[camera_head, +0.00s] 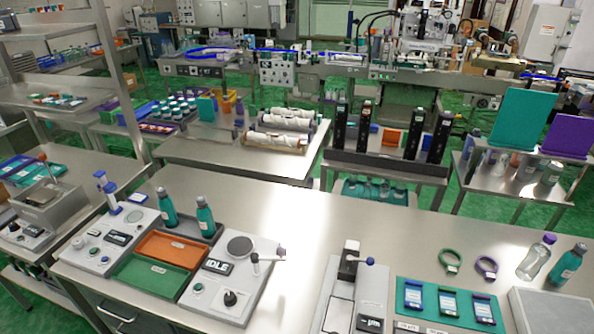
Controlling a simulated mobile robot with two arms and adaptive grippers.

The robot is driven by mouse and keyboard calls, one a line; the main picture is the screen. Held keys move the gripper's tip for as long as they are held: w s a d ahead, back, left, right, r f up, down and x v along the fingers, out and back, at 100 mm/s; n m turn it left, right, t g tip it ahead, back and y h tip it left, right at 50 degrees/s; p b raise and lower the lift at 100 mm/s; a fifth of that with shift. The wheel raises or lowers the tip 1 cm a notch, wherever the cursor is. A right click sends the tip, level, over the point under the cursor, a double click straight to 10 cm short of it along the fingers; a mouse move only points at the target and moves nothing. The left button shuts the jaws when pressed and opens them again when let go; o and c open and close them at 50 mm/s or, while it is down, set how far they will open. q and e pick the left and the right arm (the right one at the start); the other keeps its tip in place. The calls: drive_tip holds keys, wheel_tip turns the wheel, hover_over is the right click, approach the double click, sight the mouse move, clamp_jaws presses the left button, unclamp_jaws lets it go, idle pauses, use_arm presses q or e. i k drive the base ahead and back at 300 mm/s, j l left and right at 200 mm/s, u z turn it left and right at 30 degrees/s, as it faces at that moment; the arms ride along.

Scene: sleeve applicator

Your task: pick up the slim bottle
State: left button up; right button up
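Several bottles show, and I cannot tell for sure which one is the slim bottle. Two teal bottles stand upright at the grey tray on the left bench, a left one (166,208) and a right one (205,217). A clear bottle with a purple cap (536,259) stands near the right edge of the bench. Another teal bottle (567,266) stands right of it, slightly tilted in the picture. Neither of my grippers is in view.
An orange tray (168,252) and a green tray (150,277) lie between two control panels. A black-and-white press (350,285), a teal mat (420,320) and green (450,262) and purple rings (487,267) lie to the right. The bench (310,225) is clear at its middle.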

sight(570, 260)
drive_tip(key=l+z, duration=0.2)
drive_tip(key=z, duration=0.3)
drive_tip(key=l+z, duration=0.2)
drive_tip(key=z, duration=0.3)
drive_tip(key=l+z, duration=0.2)
drive_tip(key=z, duration=0.25)
